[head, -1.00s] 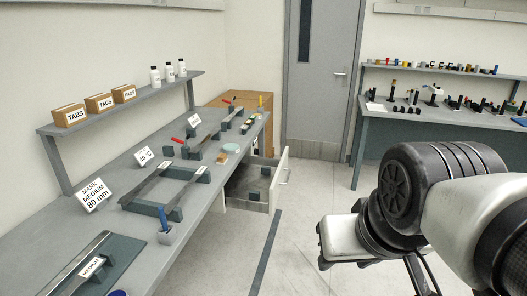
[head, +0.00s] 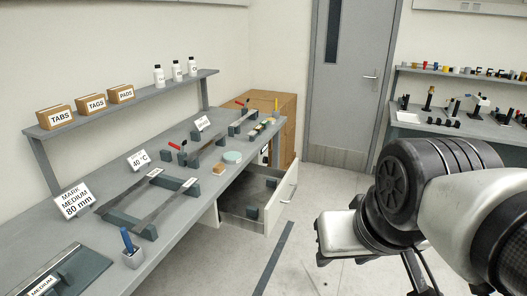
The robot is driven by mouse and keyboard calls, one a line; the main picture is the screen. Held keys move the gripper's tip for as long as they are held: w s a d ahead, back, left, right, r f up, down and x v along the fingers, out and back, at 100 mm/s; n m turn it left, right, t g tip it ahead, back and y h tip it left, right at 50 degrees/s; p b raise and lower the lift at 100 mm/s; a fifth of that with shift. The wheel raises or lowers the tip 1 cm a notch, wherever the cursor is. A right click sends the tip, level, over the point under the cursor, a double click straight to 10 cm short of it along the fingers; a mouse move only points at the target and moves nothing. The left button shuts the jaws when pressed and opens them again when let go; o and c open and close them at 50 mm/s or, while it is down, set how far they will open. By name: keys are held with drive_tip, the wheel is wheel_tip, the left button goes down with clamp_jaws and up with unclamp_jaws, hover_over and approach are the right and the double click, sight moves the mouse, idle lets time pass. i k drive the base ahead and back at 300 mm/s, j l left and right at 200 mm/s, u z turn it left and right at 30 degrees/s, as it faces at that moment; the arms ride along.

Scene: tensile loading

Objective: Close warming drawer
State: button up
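The warming drawer (head: 276,210) stands pulled out from under the grey bench. It has a white front with a handle (head: 289,193) facing the door side of the room. Some dark blocks (head: 252,212) sit inside it. My arm fills the right side of the head view, well to the right of the drawer and apart from it. Part of my gripper (head: 416,280) shows at the bottom edge, and its fingertips are cut off by the frame.
Clear floor (head: 315,220) lies between drawer and arm. Another bench (head: 455,122) is at the right.

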sight(255, 200)
drive_tip(key=i+l+u, duration=0.1)
drive_tip(key=l, duration=0.2)
drive_tip(key=i+l+u, duration=0.1)
drive_tip(key=i+l, duration=0.15)
drive_tip(key=i+l+z, duration=0.15)
drive_tip(key=i, duration=0.25)
drive_tip(key=i+l+z, duration=0.2)
drive_tip(key=i, duration=0.2)
